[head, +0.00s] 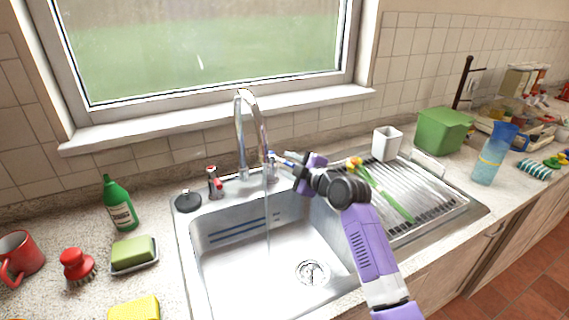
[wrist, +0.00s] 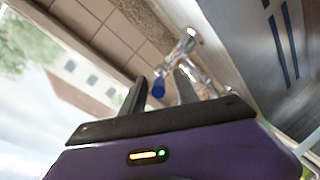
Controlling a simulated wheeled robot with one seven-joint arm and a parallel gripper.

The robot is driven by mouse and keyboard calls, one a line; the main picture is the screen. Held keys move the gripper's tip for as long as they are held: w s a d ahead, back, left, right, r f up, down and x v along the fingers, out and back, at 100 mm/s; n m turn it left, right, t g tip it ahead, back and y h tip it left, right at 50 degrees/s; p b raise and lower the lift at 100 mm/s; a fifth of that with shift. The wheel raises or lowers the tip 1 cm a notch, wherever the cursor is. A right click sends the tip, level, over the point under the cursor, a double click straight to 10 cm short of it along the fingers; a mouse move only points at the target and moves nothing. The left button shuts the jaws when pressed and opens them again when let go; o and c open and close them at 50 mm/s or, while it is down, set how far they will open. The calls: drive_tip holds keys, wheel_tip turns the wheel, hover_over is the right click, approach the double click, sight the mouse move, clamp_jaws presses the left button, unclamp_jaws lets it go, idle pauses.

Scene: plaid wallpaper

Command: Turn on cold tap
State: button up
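The chrome faucet (head: 241,135) stands at the back of the sink. A faint vertical streak like running water (head: 268,225) hangs below its spout. My gripper (head: 282,160) reaches in from the right beside the cold tap. In the wrist view, the fingers of my gripper (wrist: 161,88) are apart, with the blue end between them. I cannot tell whether they touch it.
The sink basin (head: 225,265) is empty. A drying rack (head: 440,190) with a white cup (head: 387,143) and green-stemmed flowers (head: 385,190) lies to the right. A green bottle (head: 118,204) and a soap dish (head: 134,265) are at left. The window sill (head: 200,125) is behind.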

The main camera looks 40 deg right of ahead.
drive_tip(key=shift+b+v, duration=0.3)
drive_tip(key=shift+v, duration=2.2)
